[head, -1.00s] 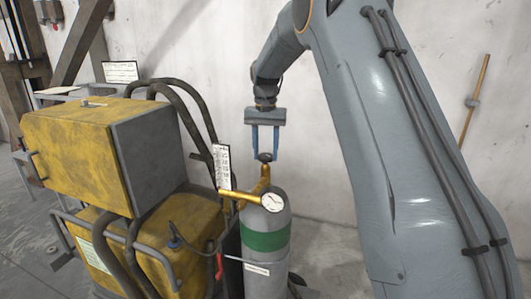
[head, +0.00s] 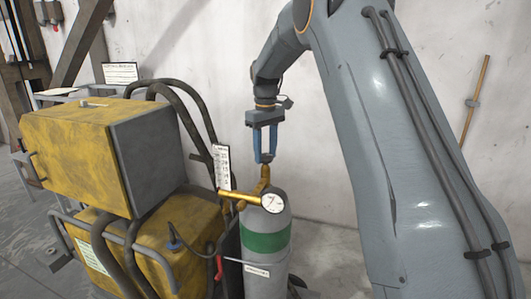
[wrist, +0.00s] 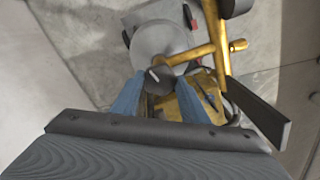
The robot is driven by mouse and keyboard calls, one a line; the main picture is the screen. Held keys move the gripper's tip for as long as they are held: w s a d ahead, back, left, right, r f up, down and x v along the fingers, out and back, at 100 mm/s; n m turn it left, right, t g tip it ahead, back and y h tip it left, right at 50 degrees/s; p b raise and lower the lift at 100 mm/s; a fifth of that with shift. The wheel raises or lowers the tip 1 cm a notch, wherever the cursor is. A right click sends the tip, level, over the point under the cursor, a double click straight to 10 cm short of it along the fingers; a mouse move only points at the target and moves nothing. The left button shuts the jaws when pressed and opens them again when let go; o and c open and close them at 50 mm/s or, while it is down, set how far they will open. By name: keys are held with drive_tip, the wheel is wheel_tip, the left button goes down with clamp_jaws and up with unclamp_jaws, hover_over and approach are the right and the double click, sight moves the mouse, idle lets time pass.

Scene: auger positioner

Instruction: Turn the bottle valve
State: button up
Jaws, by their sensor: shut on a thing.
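The grey gas bottle (head: 265,262) with a green band stands upright beside the yellow machine in the head view. A brass valve (head: 265,178) rises from its top, with a small dark knob (wrist: 158,80) that shows between the fingertips in the wrist view. My gripper (head: 265,158) points straight down from above, with its blue fingers shut on the knob. In the wrist view my gripper (wrist: 160,88) has one finger on each side of the knob. In the head view the fingers mostly hide the knob.
A round pressure gauge (head: 272,203) and a brass regulator (head: 238,195) stick out just below the valve. A yellow machine (head: 85,150) with dark hoses (head: 190,95) stands close on the left. A pale wall (head: 225,45) lies behind.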

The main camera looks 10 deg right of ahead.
sight(265, 155)
drive_tip(key=shift+r+n, duration=0.15)
drive_tip(key=shift+n, duration=0.45)
drive_tip(key=o, duration=1)
wheel_tip(265, 155, up, 8)
drive_tip(key=b, duration=0.2)
drive_tip(key=shift+b, duration=0.4)
